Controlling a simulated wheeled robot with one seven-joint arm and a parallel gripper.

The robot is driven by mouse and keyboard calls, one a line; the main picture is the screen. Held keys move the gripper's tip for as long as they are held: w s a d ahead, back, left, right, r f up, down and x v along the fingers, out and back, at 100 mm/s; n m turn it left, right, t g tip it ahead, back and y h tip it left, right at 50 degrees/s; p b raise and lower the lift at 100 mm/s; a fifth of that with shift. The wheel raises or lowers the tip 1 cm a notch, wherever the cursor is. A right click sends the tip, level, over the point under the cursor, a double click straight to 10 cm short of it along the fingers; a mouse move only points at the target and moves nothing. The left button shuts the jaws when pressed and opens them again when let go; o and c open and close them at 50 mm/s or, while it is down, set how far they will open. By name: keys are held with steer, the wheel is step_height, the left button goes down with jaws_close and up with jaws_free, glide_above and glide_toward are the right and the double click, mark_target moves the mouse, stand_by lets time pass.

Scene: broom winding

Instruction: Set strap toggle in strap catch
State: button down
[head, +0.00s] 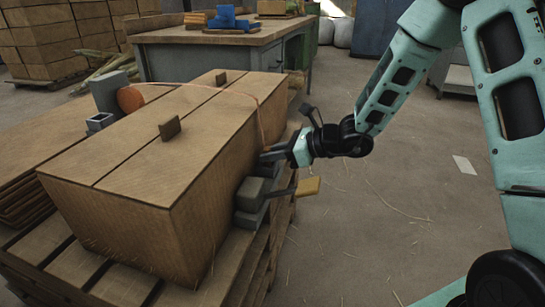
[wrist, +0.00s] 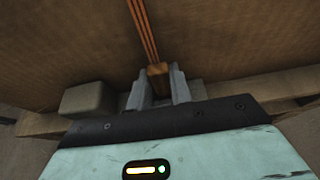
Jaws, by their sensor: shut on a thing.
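A thin orange strap (head: 259,112) runs over the large wooden box (head: 130,210) and down its right side to my gripper (head: 273,155). In the wrist view my gripper (wrist: 159,88) is shut on the small brown strap toggle (wrist: 158,69) at the strap's end, close to the box wall. In the head view the toggle is hidden by the fingers. Grey blocks (head: 251,194) with a lever ending in a yellow handle (head: 308,187) sit beside the box, just nearer the camera than my gripper. They may be the strap catch; I cannot tell for sure. A grey block (wrist: 88,98) shows left of the fingers in the wrist view.
The box stands on a wooden pallet (head: 262,262). An orange round reel (head: 130,98) and grey blocks (head: 100,121) are on its far side. A workbench (head: 215,38) stands behind.

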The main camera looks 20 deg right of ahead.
steer(key=shift+f, duration=0.15)
steer(key=c, duration=1.3)
jaws_free()
steer(key=shift+o, duration=0.2)
